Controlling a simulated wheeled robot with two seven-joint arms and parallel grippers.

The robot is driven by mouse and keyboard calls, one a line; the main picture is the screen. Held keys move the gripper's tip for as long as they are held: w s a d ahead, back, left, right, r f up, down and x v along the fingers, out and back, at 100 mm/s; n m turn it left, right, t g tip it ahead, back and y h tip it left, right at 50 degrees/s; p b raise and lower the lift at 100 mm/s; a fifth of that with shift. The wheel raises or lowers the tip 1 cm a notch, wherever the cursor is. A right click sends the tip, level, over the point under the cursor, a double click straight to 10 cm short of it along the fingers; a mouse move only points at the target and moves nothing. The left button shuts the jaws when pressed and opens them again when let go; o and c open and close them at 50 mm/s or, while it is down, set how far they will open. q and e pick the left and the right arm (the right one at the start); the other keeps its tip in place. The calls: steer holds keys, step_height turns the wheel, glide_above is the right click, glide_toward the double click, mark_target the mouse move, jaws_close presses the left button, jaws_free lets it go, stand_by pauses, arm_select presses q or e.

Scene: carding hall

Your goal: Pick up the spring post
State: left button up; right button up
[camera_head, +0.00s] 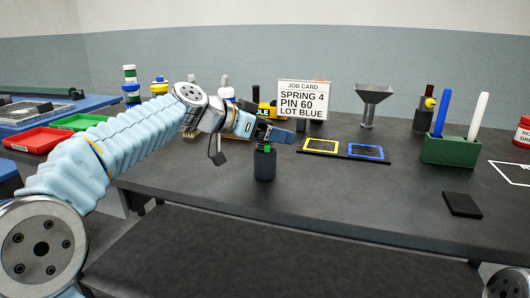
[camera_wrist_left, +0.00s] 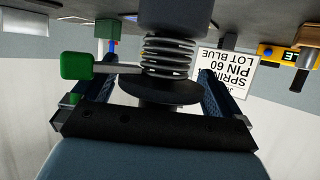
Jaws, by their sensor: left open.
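The spring post is a dark upright cylinder (camera_head: 265,165) standing on the table near its front middle. In the left wrist view, which is upside down, its metal spring coils (camera_wrist_left: 168,55) sit between the thick dark body and a black disc. A rod with a green knob (camera_wrist_left: 76,66) sticks out to the left. My left gripper (camera_head: 274,134) is at the top of the post. Its open blue fingers (camera_wrist_left: 155,82) lie on either side of the post, with gaps visible. In the head view the gripper hides the spring. My right gripper is out of view.
A job card (camera_head: 303,99) stands behind the gripper. Right of it are a board with yellow and blue frames (camera_head: 338,158), a funnel (camera_head: 373,93), a green holder (camera_head: 450,149) and a black pad (camera_head: 462,204). Red (camera_head: 38,140) and green trays are left. The front table is mostly clear.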

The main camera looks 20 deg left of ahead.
arm_select(q)
steer(key=shift+c, duration=0.2)
steer(key=c, duration=1.7)
steer(key=shift+r, duration=0.1)
